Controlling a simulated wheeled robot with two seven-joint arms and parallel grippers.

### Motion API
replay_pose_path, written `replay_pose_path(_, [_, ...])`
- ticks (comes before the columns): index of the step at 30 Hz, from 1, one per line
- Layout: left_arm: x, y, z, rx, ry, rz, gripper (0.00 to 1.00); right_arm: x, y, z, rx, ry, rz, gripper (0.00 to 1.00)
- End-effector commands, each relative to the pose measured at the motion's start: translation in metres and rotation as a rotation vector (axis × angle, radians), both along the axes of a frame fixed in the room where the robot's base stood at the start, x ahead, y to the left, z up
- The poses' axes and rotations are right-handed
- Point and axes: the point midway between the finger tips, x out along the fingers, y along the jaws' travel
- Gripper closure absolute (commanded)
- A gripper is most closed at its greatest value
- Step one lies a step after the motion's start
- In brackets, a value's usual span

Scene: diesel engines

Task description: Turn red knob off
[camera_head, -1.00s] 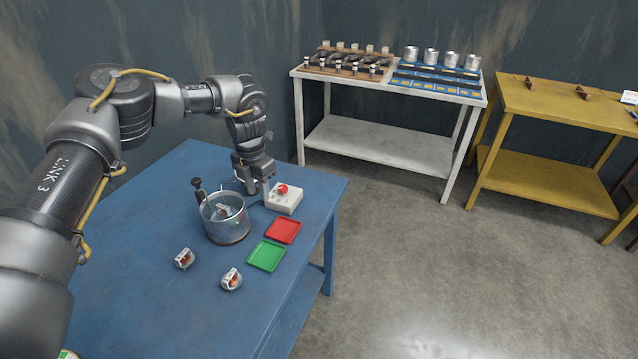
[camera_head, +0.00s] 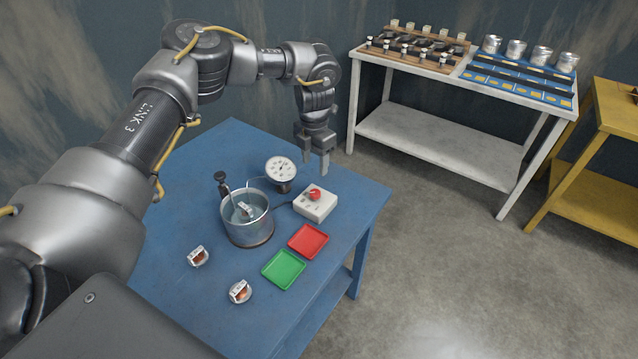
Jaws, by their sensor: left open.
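The red knob (camera_head: 315,193) sits on top of a small white control box (camera_head: 318,208) on the blue table, right of the metal pot. My left gripper (camera_head: 315,171) points down, open and empty, with its fingertips a little above and behind the knob in the picture. The fingers look apart from the knob, though the exact gap is hard to judge. My right gripper is not in view.
A metal pot (camera_head: 247,228) with a part inside stands left of the box. A dial gauge (camera_head: 281,170) stands behind it. Red (camera_head: 308,241) and green (camera_head: 284,269) trays and two small metal parts lie in front on the blue table (camera_head: 200,315). A white table (camera_head: 440,143) stands behind.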

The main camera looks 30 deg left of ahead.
Motion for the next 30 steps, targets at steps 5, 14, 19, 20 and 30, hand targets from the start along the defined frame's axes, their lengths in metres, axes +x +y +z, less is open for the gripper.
replay_pose_path(5, [0.002, -0.001, -0.021, 0.002, 0.008, -0.002, 0.48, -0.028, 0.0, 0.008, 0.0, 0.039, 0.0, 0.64])
replay_pose_path(14, [0.001, 0.001, -0.077, 0.002, 0.008, 0.002, 0.48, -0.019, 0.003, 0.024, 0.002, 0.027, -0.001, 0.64])
replay_pose_path(19, [0.001, 0.001, -0.099, 0.0, 0.007, 0.001, 0.48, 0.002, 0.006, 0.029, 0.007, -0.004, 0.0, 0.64])
replay_pose_path(20, [0.001, 0.001, -0.101, 0.0, 0.006, 0.001, 0.48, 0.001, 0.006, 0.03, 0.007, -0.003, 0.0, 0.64])
replay_pose_path(30, [0.002, 0.001, -0.109, 0.0, 0.005, 0.001, 0.48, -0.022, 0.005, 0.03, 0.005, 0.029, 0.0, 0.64])
